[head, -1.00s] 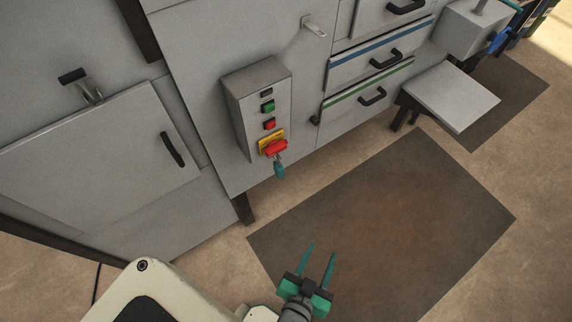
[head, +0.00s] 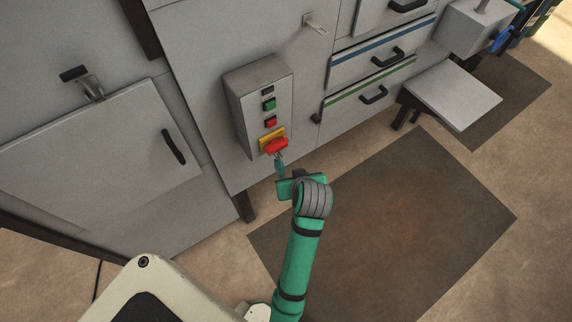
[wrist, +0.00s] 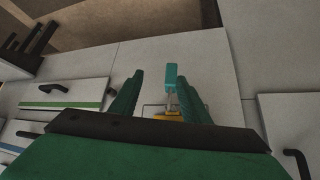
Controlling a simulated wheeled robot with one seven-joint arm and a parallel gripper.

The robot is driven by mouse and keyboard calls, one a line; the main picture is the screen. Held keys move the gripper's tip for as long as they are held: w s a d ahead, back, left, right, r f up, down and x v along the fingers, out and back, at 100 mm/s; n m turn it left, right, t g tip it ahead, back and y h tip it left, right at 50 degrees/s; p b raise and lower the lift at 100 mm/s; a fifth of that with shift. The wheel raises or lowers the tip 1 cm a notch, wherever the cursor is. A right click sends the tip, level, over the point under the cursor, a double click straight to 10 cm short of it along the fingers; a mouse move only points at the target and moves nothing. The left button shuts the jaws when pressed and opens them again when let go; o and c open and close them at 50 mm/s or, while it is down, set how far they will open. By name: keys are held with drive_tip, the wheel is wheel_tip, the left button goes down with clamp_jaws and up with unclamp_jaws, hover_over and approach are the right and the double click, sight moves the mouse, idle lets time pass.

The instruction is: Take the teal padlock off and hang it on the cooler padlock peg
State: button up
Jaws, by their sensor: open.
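The teal padlock (head: 280,167) hangs below the red switch handle (head: 277,146) on its yellow plate, at the bottom of a grey control box. In the wrist view the padlock (wrist: 171,76) shows between the finger lines of my gripper (wrist: 160,76), nearer the right finger. My gripper is open and empty. In the head view my gripper (head: 287,184) is just below the padlock, its fingers mostly hidden by my wrist. Whether a finger touches the padlock, I cannot tell. A small metal peg (head: 315,25) sticks out of the panel above right; I cannot tell whose it is.
The grey control box (head: 262,95) juts from the cabinet. Drawers with black handles (head: 374,95) and a sloping grey tray (head: 452,95) lie to the right. A cabinet door (head: 100,150) with a metal latch (head: 90,88) is at the left. The dark floor mat (head: 420,215) is clear.

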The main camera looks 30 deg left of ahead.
sight(281, 165)
drive_tip(key=a+r+n+g, duration=0.2)
drive_tip(key=a+r, duration=0.1)
drive_tip(key=r, duration=0.1)
drive_tip(key=x, duration=1)
drive_tip(key=shift+w+a+f, duration=0.1)
drive_tip(key=shift+w+f, duration=0.2)
drive_tip(key=shift+w, duration=0.15)
clamp_jaws()
